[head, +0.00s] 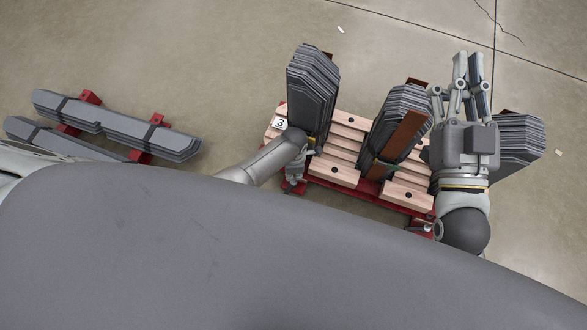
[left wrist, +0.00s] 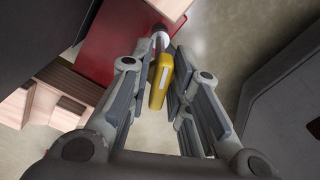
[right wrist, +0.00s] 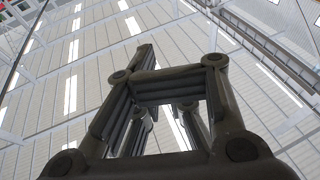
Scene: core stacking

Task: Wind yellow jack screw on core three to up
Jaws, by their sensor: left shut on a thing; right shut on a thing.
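The yellow jack screw (left wrist: 158,82) shows in the left wrist view as a yellow bar on a thin shaft below a pale collar. My left gripper (left wrist: 163,62) is shut on it, a finger on each side. In the head view my left gripper (head: 293,182) is low at the near left corner of the stand, and the screw is hidden there. Core three (head: 312,92), a dark grey layered stack, stands just beyond, by the label 3 (head: 280,123). My right gripper (head: 468,72) is raised, shut, fingers together; nothing shows between them. The right wrist view (right wrist: 148,62) faces the ceiling.
Wooden blocks (head: 335,173) on a red frame (head: 405,205) support more grey stacks, one with a brown plate (head: 405,135). Long grey bars (head: 120,125) lie on red supports at the left. My body covers the near floor. Far floor is mostly clear.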

